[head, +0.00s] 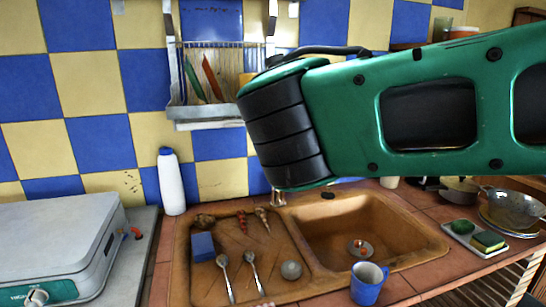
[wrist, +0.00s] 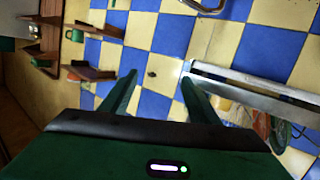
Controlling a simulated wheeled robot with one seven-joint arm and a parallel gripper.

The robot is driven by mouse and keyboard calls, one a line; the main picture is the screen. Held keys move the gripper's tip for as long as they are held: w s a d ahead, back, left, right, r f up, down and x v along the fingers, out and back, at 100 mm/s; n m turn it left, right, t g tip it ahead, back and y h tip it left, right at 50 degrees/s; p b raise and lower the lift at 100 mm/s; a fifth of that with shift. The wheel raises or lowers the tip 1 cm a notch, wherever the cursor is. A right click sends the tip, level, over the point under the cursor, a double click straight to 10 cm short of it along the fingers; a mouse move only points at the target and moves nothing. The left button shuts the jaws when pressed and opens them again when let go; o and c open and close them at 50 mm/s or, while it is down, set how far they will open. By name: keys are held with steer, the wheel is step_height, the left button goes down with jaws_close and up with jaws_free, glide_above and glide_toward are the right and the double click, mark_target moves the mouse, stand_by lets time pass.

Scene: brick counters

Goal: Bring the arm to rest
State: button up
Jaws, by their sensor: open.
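My gripper (wrist: 158,78) shows in the wrist view with its two green fingers apart and nothing between them. The fingers point toward the blue and yellow tiled wall (wrist: 165,35). In the head view my green arm (head: 340,115) with a black ribbed joint reaches in from the right, above the sink, and hides part of the wall. The gripper's fingers cannot be made out in the head view.
Below the arm is a brown sink (head: 345,215) with spoons on its drainboard. A blue mug (head: 367,285), white bottle (head: 171,182), grey stove (head: 55,245) and metal pan (head: 512,208) stand around it. A wall rack (head: 208,112) hangs close by the arm.

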steer(key=s+d+f+m+g+h, duration=0.1)
steer(key=s+d+f+g, duration=0.25)
steer(key=d+f, duration=0.65)
steer(key=s+d+f+m+g+h, duration=0.15)
steer(key=d+f+g, duration=0.4)
steer(key=d, duration=0.95)
steer(key=s+d+f+g+y, duration=0.1)
steer(key=s+f+g+y, duration=0.1)
steer(key=s+f, duration=0.3)
steer(key=s+d+f+m+g+y, duration=0.1)
steer(key=s+f, duration=0.4)
steer(key=s, duration=0.7)
steer(key=s+d+f+m+g+y, duration=0.1)
steer(key=s+d+f+g+y, duration=0.2)
steer(key=s+f, duration=0.2)
steer(key=s, duration=0.3)
steer(key=shift+s+f+y, duration=0.15)
steer(key=shift+s+y, duration=0.05)
steer(key=shift+y, duration=0.15)
steer(key=shift+d, duration=0.1)
steer(key=shift+w+f, duration=0.25)
steer(key=shift+w, duration=0.45)
